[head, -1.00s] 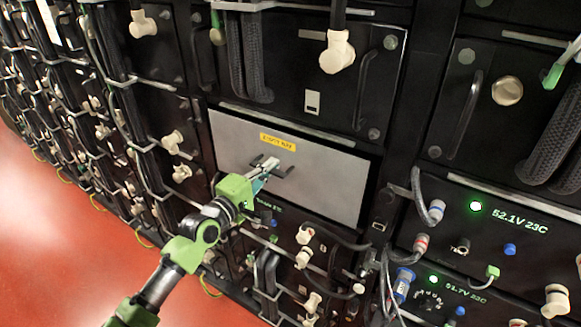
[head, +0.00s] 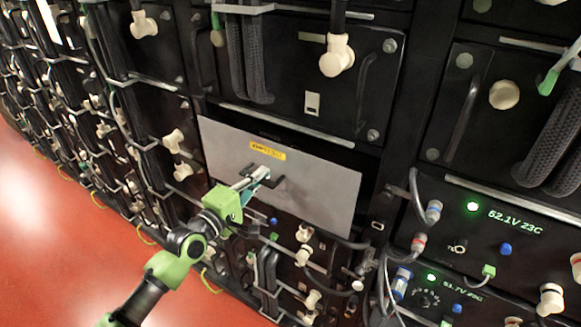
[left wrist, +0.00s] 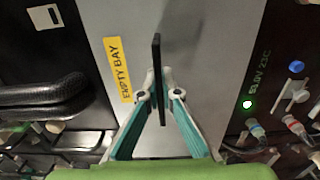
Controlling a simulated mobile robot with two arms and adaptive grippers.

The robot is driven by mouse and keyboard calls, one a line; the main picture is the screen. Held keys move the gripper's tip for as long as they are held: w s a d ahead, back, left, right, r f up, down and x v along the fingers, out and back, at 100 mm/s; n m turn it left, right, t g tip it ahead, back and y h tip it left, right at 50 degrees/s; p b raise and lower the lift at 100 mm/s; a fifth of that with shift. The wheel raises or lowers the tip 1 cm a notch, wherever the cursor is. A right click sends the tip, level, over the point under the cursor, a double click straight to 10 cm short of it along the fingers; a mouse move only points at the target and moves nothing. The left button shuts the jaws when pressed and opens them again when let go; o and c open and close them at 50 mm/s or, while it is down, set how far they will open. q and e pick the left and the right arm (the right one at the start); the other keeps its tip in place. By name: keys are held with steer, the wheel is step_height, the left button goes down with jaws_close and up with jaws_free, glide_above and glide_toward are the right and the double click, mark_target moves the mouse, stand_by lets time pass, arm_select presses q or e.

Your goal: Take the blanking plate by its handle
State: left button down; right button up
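The blanking plate (head: 310,200) is a grey panel with a yellow label, in the head view's middle. It stands a little out from its bay, with a dark gap along its top and right edges. The left wrist view shows its grey face (left wrist: 205,60) and the label "EMPTY BAY" (left wrist: 117,68). Its black handle (left wrist: 157,55) runs between the fingers of my left gripper (left wrist: 161,82), which are closed against it from both sides. In the head view my left gripper (head: 256,178) is at the handle on the plate's front. My right gripper is not in view.
Black battery modules surround the bay, with cables and pale connectors (head: 337,56) above. Lit displays (head: 517,221) and cables (head: 385,285) are at right and below. Open red floor (head: 50,230) lies at lower left.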

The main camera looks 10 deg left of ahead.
arm_select(q)
steer(key=shift+r+p+v, duration=0.2)
steer(key=shift+p+v, duration=0.35)
steer(key=shift+v, duration=2.4)
steer(key=shift+s, duration=0.1)
